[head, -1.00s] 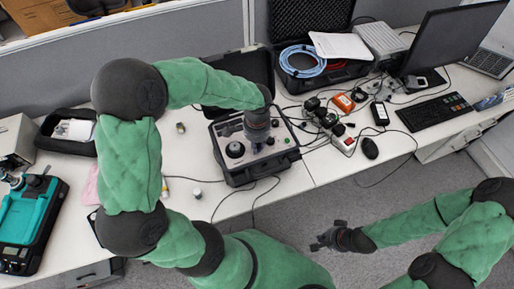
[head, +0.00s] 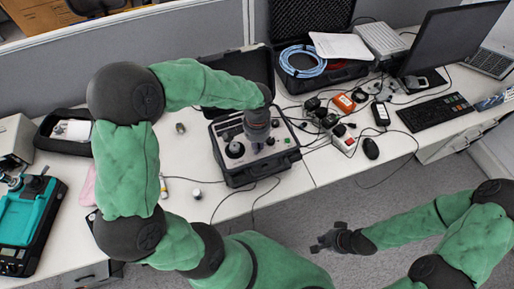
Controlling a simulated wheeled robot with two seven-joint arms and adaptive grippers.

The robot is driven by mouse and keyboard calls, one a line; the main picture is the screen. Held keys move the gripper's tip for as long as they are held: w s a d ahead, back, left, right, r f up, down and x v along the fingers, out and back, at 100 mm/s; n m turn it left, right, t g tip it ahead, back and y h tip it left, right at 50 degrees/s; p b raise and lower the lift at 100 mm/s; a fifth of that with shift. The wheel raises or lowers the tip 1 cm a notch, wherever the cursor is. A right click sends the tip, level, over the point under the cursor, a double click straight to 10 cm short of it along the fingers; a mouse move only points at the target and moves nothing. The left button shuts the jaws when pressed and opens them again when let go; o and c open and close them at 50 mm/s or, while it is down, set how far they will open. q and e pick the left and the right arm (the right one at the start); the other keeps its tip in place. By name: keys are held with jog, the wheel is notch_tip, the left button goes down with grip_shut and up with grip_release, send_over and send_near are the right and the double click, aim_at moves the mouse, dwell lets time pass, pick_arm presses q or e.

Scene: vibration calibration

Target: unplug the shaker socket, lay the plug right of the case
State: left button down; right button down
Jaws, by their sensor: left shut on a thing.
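The shaker case (head: 240,178) is a black case with a grey panel on the table, its lid open at the back. A round black knob or mount (head: 235,149) sits on the panel's left part. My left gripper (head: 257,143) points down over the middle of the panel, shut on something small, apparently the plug. The plug and the shaker socket are hidden beneath the gripper and wrist. My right gripper (head: 324,243) is empty, its fingers apart, held over the floor in front of the table.
A mouse (head: 371,148) and keyboard (head: 435,111) lie further right. A teal device (head: 27,222) stands at far left.

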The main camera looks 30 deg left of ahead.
pick_arm(q)
jog(key=shift+n+b, duration=0.65)
jog(key=shift+n, duration=0.95)
jog(key=shift+n+b, duration=0.35)
jog(key=shift+n, duration=1.35)
jog(key=shift+n+b, duration=0.5)
jog(key=shift+n, duration=0.6)
jog(key=shift+n, duration=0.3)
jog(key=shift+n+b, duration=0.3)
jog(key=shift+n, duration=0.4)
jog(key=shift+r+p, duration=0.75)
jog(key=shift+r, duration=0.1)
jog(key=shift+r+p, duration=1.25)
jog(key=shift+r, duration=0.4)
